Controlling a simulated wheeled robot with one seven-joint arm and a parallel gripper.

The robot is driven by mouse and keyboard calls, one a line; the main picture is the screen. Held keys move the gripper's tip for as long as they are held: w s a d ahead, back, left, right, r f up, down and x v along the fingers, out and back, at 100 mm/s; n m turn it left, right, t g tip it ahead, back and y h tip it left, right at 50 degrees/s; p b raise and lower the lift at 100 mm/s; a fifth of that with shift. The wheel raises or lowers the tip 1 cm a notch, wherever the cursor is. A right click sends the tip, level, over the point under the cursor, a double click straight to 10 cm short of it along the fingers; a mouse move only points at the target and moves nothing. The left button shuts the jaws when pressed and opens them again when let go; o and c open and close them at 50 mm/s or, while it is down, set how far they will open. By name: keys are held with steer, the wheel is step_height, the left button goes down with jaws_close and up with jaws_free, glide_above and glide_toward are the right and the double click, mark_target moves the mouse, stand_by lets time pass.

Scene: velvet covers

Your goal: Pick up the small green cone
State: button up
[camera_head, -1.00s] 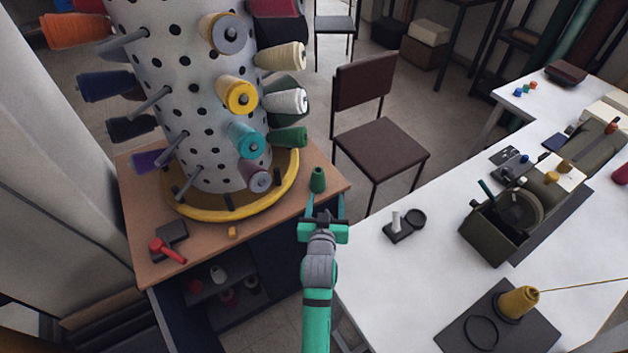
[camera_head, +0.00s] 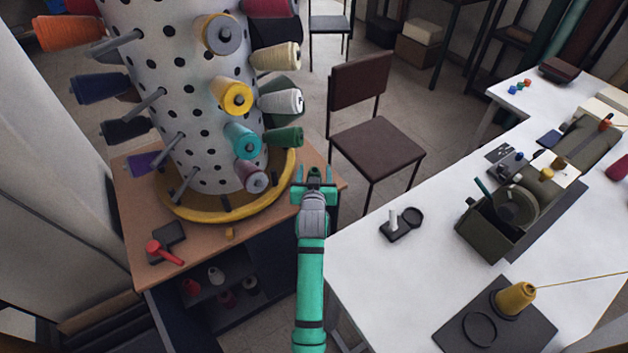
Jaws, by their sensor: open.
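The small green cone (camera_head: 313,174) stands at the right edge of the wooden cabinet top (camera_head: 315,158). Only its upper part shows, between the fingers of my gripper (camera_head: 314,176); its lower part is hidden behind the gripper body. My gripper is open, with one finger on each side of the cone. I cannot tell whether the fingers touch it. My green arm reaches up from the bottom of the view.
A perforated drum (camera_head: 190,100) with thread cones on pegs stands on a yellow ring (camera_head: 215,214) left of my gripper. A larger green cone (camera_head: 284,137) juts out close by. A white table (camera_head: 365,290) is at right, and a brown chair (camera_head: 375,145) stands behind.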

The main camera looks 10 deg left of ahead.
steer(key=shift+x, duration=1.85)
steer(key=c, duration=1.1)
